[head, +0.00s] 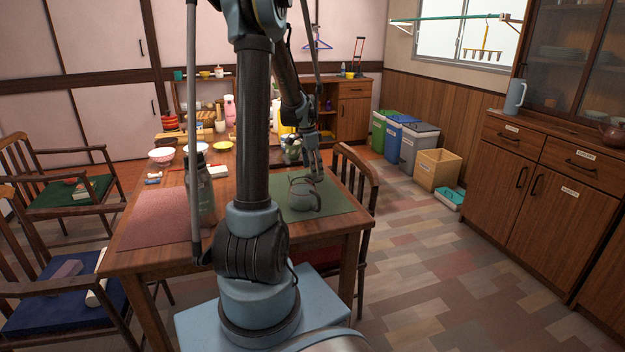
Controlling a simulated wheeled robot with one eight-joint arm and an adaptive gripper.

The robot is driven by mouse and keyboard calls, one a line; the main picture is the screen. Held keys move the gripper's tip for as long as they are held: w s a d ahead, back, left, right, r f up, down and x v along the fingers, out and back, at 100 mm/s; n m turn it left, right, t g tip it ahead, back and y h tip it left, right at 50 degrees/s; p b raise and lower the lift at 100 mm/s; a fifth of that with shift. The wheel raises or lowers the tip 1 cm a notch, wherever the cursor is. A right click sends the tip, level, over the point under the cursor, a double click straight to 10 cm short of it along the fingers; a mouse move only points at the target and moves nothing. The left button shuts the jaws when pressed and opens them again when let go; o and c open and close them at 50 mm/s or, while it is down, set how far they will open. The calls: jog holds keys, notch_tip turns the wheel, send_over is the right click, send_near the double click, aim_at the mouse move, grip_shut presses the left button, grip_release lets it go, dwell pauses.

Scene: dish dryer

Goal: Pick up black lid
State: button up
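A dark grey bottle (200,197) stands upright on the wooden table, partly behind my arm. Its dark top (196,161) may be the black lid, but I cannot be sure. A grey pot or mug (303,196) stands on the green mat (338,203) at the table's right side. I cannot make out a separate black lid on it. My gripper (315,175) points down just above and behind the grey pot. Its fingers are small and dim, so I cannot tell whether they are open, or whether they touch the pot.
A pink mat (152,218) lies at the table's front left. Bowls (162,155) and several small items crowd the table's far part. A wooden chair (356,173) stands close at the right edge.

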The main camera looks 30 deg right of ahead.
jog(key=shift+d+f, duration=0.15)
jog(key=shift+f, duration=0.9)
jog(key=c, duration=1)
jog(key=shift+r, duration=0.1)
